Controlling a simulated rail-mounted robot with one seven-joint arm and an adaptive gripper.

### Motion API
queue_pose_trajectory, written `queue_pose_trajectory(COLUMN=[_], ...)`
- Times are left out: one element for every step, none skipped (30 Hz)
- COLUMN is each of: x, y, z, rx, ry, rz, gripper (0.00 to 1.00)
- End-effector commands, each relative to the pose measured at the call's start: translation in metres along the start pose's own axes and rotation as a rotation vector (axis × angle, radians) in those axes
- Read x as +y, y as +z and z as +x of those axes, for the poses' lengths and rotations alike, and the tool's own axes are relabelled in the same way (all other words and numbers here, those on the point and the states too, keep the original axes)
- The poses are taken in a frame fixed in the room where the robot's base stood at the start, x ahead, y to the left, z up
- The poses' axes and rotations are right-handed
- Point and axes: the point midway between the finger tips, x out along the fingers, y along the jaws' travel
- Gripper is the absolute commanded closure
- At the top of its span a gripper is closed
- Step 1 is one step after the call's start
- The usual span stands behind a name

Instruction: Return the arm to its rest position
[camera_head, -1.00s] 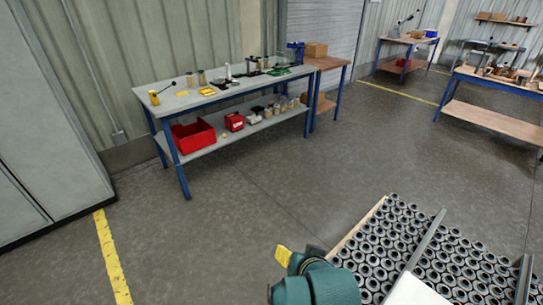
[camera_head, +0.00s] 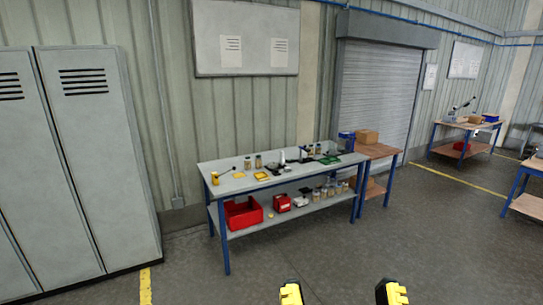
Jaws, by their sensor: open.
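My gripper (camera_head: 341,294) shows at the bottom edge of the head view, right of centre. Its two yellow and black fingertips stand wide apart, with only bare floor seen between them. It is open and empty. The rest of my arm is below the picture. No filter cartridges are in view now.
A blue-legged workbench (camera_head: 245,184) with small items on top stands ahead. A red bin (camera_head: 242,213) sits on its lower shelf. Grey lockers (camera_head: 105,160) stand at left. A smaller wooden-topped table (camera_head: 377,151) adjoins the bench. The floor (camera_head: 420,245) in front is clear.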

Motion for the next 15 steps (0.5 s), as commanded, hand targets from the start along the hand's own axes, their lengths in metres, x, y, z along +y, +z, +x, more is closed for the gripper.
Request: queue_pose_trajectory(x=[0.000, 0.000, 0.000, 0.000, 0.000, 0.000, 0.000, 0.000, 0.000, 0.000, 0.000, 0.000, 0.000, 0.000, 0.000], y=[-0.044, -0.056, -0.073, -0.085, -0.097, -0.114, -0.126, -0.138, -0.152, -0.162, -0.171, -0.180, -0.186, -0.191, -0.194], z=[0.017, 0.022, 0.028, 0.033, 0.037, 0.043, 0.048, 0.053, 0.058, 0.062, 0.066, 0.069, 0.071, 0.073, 0.074], rx=[0.000, -0.001, -0.001, -0.001, -0.001, -0.001, -0.001, -0.001, -0.002, -0.002, -0.002, -0.002, -0.003, -0.003, -0.003], ry=[0.000, 0.000, 0.000, 0.000, 0.000, 0.001, 0.001, 0.001, 0.001, 0.001, 0.001, 0.001, 0.001, 0.001, 0.001], rz=[0.001, 0.001, 0.002, 0.003, 0.003, 0.004, 0.004, 0.005, 0.005, 0.006, 0.006, 0.006, 0.007, 0.007, 0.007], gripper=[0.23, 0.23, 0.23, 0.23, 0.23, 0.23, 0.23, 0.23, 0.23, 0.23, 0.23, 0.23, 0.23, 0.23, 0.23])
